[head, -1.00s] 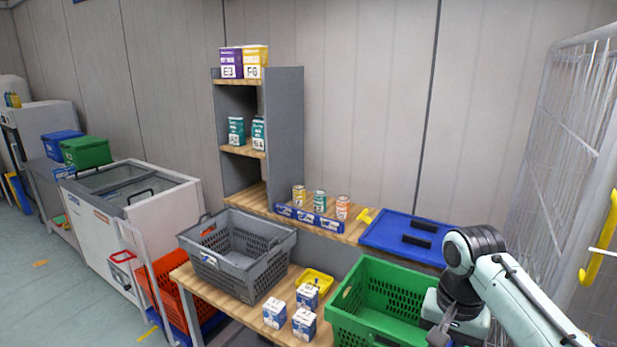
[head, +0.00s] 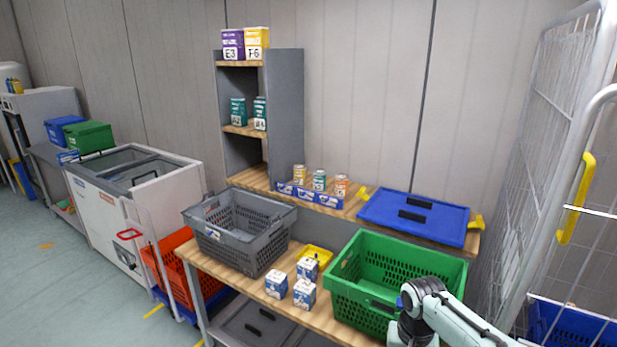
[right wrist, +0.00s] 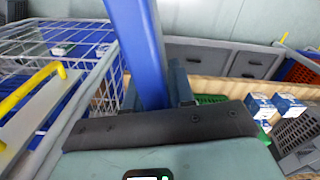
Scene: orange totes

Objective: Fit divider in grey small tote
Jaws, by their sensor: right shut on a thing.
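The grey tote (head: 283,246) stands on the left part of the wooden table, with perforated walls; its floor is only partly seen. My right gripper (right wrist: 158,98) is shut on a long, flat blue piece (right wrist: 140,45), probably the divider, that runs up out of the right wrist view. In the head view my right arm is at the bottom right, in front of the green tote; its fingers are hidden or out of frame. A sliver of blue shows beside the wrist there. My left gripper is not in view.
A blue lid (head: 415,215) with black handles lies behind. A wire cage (head: 545,150) bounds the right. A shelf unit (head: 285,125) stands behind the grey tote.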

